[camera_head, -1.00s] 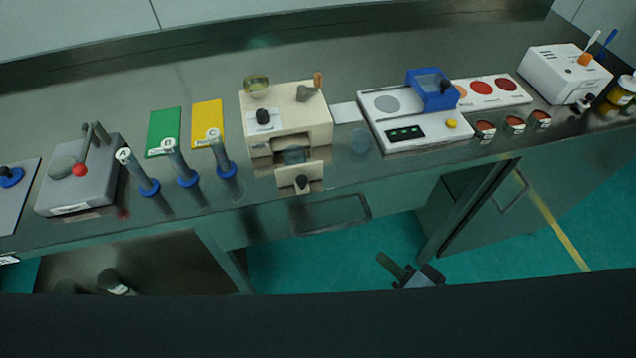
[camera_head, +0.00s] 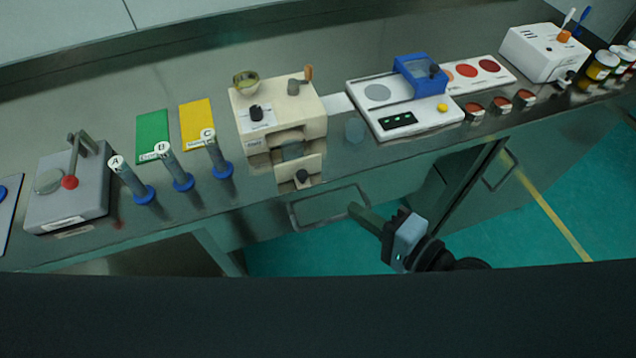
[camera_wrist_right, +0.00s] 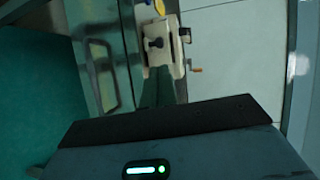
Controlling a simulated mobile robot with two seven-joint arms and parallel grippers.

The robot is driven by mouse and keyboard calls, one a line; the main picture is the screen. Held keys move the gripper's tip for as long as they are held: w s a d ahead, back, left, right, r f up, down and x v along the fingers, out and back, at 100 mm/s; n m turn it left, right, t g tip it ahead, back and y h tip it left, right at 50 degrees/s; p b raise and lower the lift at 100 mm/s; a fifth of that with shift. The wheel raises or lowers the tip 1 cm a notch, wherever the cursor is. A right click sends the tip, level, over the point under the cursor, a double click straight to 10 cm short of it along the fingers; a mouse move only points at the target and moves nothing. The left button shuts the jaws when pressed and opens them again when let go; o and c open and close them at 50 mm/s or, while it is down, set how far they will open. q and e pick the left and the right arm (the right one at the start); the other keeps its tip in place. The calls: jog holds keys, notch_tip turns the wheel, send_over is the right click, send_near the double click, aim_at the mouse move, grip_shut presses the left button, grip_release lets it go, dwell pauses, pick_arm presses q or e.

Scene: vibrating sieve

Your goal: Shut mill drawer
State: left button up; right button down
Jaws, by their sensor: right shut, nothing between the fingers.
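The mill (camera_head: 285,113) is a cream box on the bench with a glass hopper bowl and a small crank on top. Its drawer (camera_head: 300,172) is pulled out at the front, with a dark round knob on its face. In the right wrist view the mill (camera_wrist_right: 158,42) stands beyond the fingers, and the fingers hide part of it. My right gripper (camera_head: 355,212) is shut and empty, in front of the bench, below and right of the drawer and apart from it. The shut fingers (camera_wrist_right: 158,88) point toward the mill in the right wrist view. My left gripper is not in view.
A white scale with a blue box (camera_head: 420,75) stands right of the mill. Blue-based tubes (camera_head: 182,180) and a grey press (camera_head: 68,190) stand to the left. A cabinet handle (camera_head: 330,207) projects below the drawer. The floor in front is clear.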

send_near(306, 177)
jog(key=p+x, duration=0.1)
jog(key=x, duration=0.4)
jog(key=shift+a, duration=0.1)
jog(key=shift+x, duration=0.85)
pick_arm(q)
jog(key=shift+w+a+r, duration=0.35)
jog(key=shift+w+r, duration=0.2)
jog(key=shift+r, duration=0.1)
pick_arm(e)
jog(key=shift+w+f, duration=0.1)
